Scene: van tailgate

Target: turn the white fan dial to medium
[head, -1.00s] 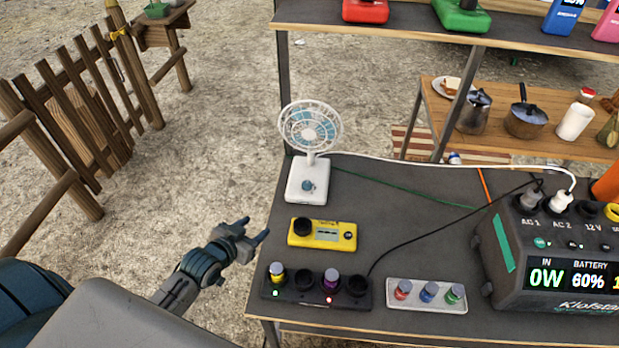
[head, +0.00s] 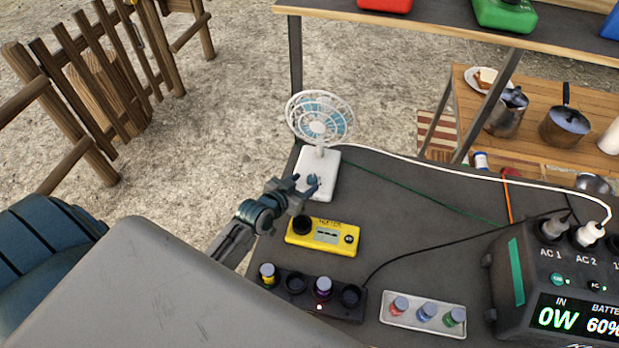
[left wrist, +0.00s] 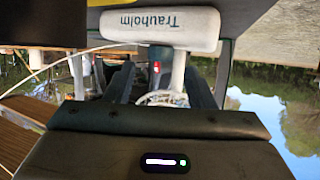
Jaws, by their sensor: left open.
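The white fan (head: 319,118) stands at the back left of the dark table, its round caged head above a white base (head: 329,188). Its blue-grey dial (head: 312,180) sits on top of the base. My left gripper (head: 297,187) is open, at the left front of the base close to the dial, and hides part of the base. In the left wrist view the fan base (left wrist: 160,27) shows upside down with the word Trauholm, across the open fingers (left wrist: 163,85). The dial's setting cannot be read. My right gripper is not in view.
A yellow meter (head: 323,236) lies just in front of the fan. A black charger (head: 300,291) with batteries and a grey tray (head: 422,318) are nearer. A power station (head: 560,265) stands right, with cables crossing the table. A shelf (head: 420,28) stands behind.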

